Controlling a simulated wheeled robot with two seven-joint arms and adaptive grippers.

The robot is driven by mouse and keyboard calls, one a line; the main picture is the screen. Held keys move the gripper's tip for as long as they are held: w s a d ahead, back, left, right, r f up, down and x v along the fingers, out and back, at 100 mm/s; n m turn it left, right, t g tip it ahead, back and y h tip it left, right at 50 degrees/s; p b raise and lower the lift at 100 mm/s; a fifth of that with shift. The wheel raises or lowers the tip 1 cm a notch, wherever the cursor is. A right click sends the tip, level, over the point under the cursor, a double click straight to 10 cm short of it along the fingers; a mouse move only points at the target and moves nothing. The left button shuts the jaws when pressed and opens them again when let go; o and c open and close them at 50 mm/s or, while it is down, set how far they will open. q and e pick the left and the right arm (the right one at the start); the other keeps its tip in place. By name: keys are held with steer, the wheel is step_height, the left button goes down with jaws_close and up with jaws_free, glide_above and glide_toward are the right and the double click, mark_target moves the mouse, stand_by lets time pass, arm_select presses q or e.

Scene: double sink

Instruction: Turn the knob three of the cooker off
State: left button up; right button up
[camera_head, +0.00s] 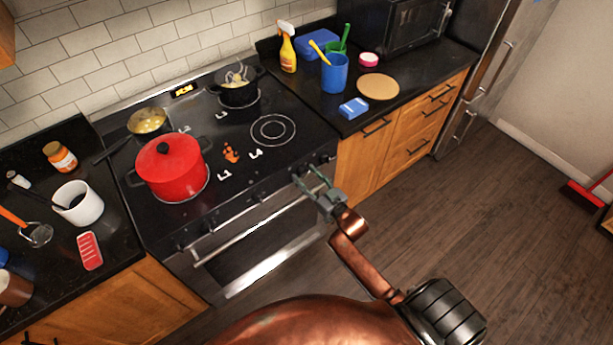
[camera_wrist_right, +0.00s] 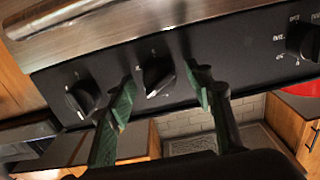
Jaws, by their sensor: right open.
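The cooker (camera_head: 262,158) has a black top with burners labelled L1 to L4 and a row of black knobs on its front panel. My right gripper (camera_head: 305,174) is at the right part of this panel. In the right wrist view the open right gripper (camera_wrist_right: 160,84) has its green-padded fingers on either side of a black knob (camera_wrist_right: 157,76). I cannot tell whether the pads touch it. Another knob (camera_wrist_right: 82,98) is left of the fingers and one (camera_wrist_right: 304,40) is farther right. I cannot read which knob is number three. My left gripper is not in view.
A red pot (camera_head: 170,172), a pan (camera_head: 148,122) and a black pot (camera_head: 238,92) stand on the cooker. The oven handle (camera_head: 255,232) runs below the knobs. Counters with cups and utensils flank the cooker. The floor at right (camera_head: 480,230) is mostly clear.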

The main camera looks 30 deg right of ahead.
steer(key=shift+c, duration=0.5)
steer(key=shift+c, duration=0.9)
steer(key=c, duration=0.9)
steer(key=shift+n, duration=0.4)
steer(key=shift+n+p, duration=0.7)
steer(key=shift+n, duration=4.9)
